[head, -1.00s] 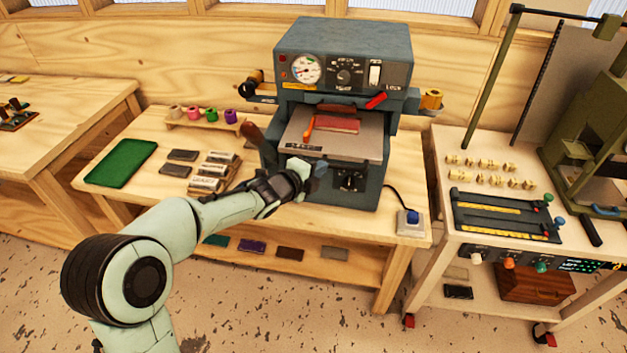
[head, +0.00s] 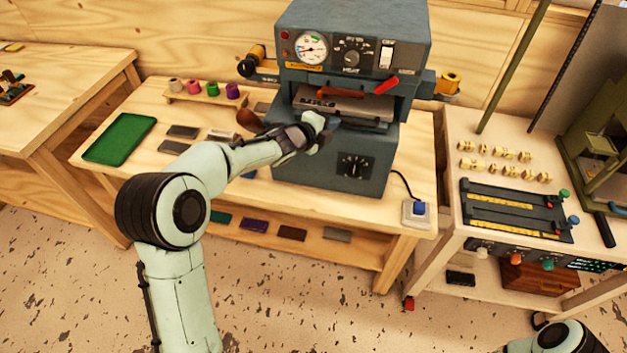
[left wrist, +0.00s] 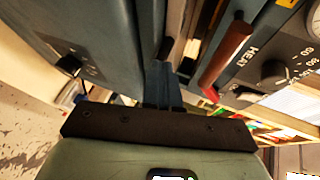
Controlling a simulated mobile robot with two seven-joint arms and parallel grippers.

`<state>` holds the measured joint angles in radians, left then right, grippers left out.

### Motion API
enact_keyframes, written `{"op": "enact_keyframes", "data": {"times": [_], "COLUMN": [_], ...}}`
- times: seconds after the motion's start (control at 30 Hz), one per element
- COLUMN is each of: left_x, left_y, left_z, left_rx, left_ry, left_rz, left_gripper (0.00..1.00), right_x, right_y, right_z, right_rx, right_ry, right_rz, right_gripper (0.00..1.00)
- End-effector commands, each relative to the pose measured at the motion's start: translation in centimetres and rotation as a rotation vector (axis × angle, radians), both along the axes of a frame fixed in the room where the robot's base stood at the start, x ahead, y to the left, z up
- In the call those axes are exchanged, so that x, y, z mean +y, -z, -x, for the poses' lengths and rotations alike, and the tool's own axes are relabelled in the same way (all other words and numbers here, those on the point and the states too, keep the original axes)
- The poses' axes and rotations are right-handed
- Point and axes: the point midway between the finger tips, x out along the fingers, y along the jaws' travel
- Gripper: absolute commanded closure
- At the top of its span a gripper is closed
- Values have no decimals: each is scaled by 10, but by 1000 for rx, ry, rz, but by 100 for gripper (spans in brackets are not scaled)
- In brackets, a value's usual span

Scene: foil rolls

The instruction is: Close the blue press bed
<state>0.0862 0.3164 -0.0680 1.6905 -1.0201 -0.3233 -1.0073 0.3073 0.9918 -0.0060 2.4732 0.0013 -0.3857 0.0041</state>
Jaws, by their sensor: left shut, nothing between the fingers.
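The blue-grey press (head: 345,160) stands on the middle bench with a gauge and knobs on its upper front. Its bed (head: 352,106), a light grey plate with a dark front edge, lies mostly inside the opening under the upper housing. My left gripper (head: 332,122) is shut and empty at the left of the bed's front edge; I cannot tell if it touches. The left wrist view shows the shut fingers (left wrist: 160,85) close beside the press body (left wrist: 85,35), with the red-brown handle (left wrist: 228,55) to the right. My right gripper is out of view.
Left of the press are a green tray (head: 119,138), dark blocks and a small spool rack (head: 205,96). A blue-button switch box (head: 416,212) sits to its right. A second bench with brass pieces (head: 505,165) stands further right. My right arm shows at bottom right.

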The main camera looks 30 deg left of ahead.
Motion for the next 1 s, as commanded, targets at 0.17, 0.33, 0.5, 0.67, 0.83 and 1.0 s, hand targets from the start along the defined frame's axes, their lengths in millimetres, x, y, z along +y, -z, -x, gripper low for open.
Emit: {"op": "enact_keyframes", "data": {"times": [0.17, 0.33, 0.5, 0.67, 0.83, 1.0], "left_x": [1, 1, 1, 2, 2, 1], "left_y": [-4, -5, -11, -38, -84, -109], "left_z": [-2, -2, -2, -2, -3, 0], "left_rx": [-9, -10, -13, -16, -18, -13], "left_ry": [-2, -2, -3, -4, -3, 0], "left_rz": [-1, -1, 1, -1, -1, -3], "left_gripper": [100, 100, 100, 100, 100, 100], "right_x": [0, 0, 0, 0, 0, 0], "right_y": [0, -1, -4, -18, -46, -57], "right_z": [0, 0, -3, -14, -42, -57], "right_rx": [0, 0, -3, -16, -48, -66], "right_ry": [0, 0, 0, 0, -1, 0], "right_rz": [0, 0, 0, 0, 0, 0], "right_gripper": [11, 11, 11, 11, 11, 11]}}
